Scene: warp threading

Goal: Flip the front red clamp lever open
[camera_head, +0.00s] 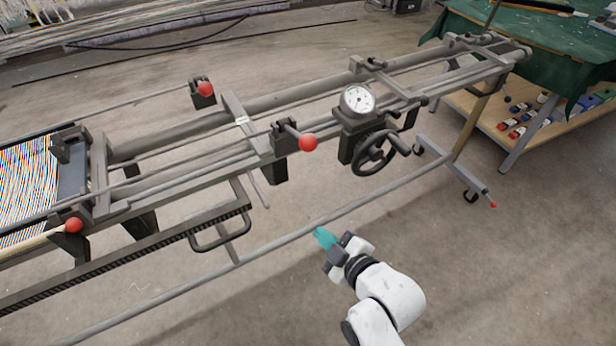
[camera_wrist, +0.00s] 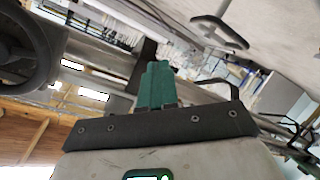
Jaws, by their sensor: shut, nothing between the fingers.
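Three red ball knobs show on dark clamp blocks along the grey frame in the head view. One knob (camera_head: 308,142) is on the near rail, left of the dial, with its lever sticking out to the right. Another knob (camera_head: 74,225) is at the near left, beside the striped threads. The third knob (camera_head: 205,89) is on the far rail. My gripper (camera_head: 322,236) is in front of the frame, below the knob by the dial and apart from it. Its teal fingers (camera_wrist: 156,85) are together and empty in the wrist view. No red knob is clear there.
A round dial (camera_head: 358,99) and a dark handwheel (camera_head: 374,153) stand right of the near knob. A long low bar (camera_head: 330,215) runs just behind my gripper. A bench with a green cloth (camera_head: 560,40) is at the back right. The floor in front is clear.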

